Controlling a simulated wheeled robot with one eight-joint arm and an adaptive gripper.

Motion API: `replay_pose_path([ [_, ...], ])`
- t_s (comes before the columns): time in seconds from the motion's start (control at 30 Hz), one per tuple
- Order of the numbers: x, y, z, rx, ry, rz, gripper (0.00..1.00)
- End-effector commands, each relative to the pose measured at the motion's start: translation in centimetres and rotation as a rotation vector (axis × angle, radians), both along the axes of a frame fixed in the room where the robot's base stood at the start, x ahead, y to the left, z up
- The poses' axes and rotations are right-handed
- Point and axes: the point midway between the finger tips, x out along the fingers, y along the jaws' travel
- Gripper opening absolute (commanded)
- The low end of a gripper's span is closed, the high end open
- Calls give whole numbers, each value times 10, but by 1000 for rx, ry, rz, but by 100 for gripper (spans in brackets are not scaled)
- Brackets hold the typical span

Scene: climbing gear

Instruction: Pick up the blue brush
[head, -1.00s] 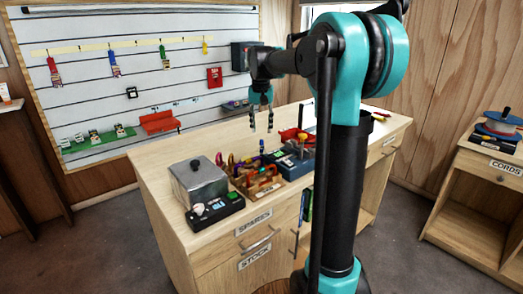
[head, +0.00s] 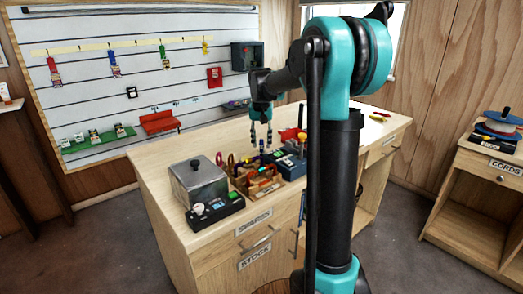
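A small upright blue item (head: 262,146), perhaps the blue brush, rises among the gear at the back of the wooden tray on the bench. It is too small to identify surely. My gripper (head: 261,145) hangs fingers-down over the tray. Its two dark fingers are apart with a gap between them, and the blue item shows around that gap. I cannot tell whether the fingers are level with it or nearer or farther. No contact can be made out.
The wooden tray (head: 262,193) holds several coloured pieces. A metal box (head: 200,182) and a black device (head: 215,209) stand to its left. A blue case (head: 292,164) with red gear is to its right. The bench top (head: 160,178) is clear at the left.

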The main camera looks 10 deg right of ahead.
Motion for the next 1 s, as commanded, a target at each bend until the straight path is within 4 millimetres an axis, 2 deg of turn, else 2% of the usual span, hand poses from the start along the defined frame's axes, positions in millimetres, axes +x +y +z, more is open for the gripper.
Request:
replay_pose_path([
  [0.03,0,0,0,0,0,0,27],
  [0.2,0,0,0,0,0,0,6],
  [0.27,0,0,0,0,0,0,0],
  [0.67,0,0,6,0,0,0,0],
  [0.87,0,0,30,0,0,0,0],
  [1.0,0,0,59,0,0,0,0],
])
